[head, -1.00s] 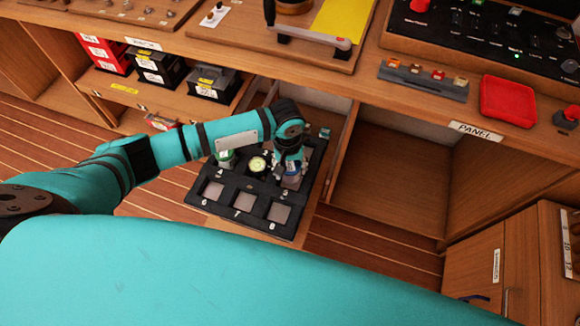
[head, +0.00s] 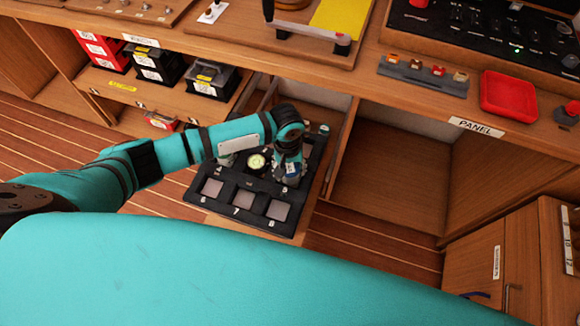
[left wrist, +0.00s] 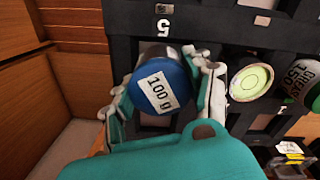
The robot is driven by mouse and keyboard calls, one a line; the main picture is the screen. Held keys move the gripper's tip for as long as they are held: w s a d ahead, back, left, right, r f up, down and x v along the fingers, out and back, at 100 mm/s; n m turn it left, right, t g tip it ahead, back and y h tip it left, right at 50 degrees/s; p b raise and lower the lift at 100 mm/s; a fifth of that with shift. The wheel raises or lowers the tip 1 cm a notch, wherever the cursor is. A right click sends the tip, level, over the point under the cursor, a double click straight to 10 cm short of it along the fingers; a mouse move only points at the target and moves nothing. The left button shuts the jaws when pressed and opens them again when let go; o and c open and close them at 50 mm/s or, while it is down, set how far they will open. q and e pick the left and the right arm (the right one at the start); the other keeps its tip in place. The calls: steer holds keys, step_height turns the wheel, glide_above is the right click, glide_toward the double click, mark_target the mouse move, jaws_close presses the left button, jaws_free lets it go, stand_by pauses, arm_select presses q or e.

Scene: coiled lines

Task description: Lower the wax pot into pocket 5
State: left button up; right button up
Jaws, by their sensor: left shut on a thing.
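The wax pot (left wrist: 156,88) has a blue lid with a white "100 g" label. My left gripper (left wrist: 163,88) is shut on it, one finger on each side. In the head view the left gripper (head: 290,168) is over the right part of the black tray (head: 238,224), just behind the number 5. The lid and gripper hide most of that pocket, so I cannot tell how deep the pot's base is. My right gripper is not in view.
A round pale-green dial (left wrist: 251,82) and a grease container (left wrist: 302,80) occupy neighbouring pockets. The front pockets, 6 (head: 212,187), 7 (head: 243,199) and 8 (head: 278,210), look empty. A wooden partition (head: 342,150) stands right of the tray, with an empty compartment beyond (head: 390,185).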

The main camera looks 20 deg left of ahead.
arm_select(q)
steer(key=shift+f, duration=0.6)
steer(key=o, duration=1.2)
steer(key=shift+o, duration=0.4)
steer(key=shift+r, duration=0.1)
steer(key=r, duration=1.1)
steer(key=shift+a+r, duration=0.25)
steer(key=shift+r, duration=0.15)
steer(key=shift+s+f, duration=0.1)
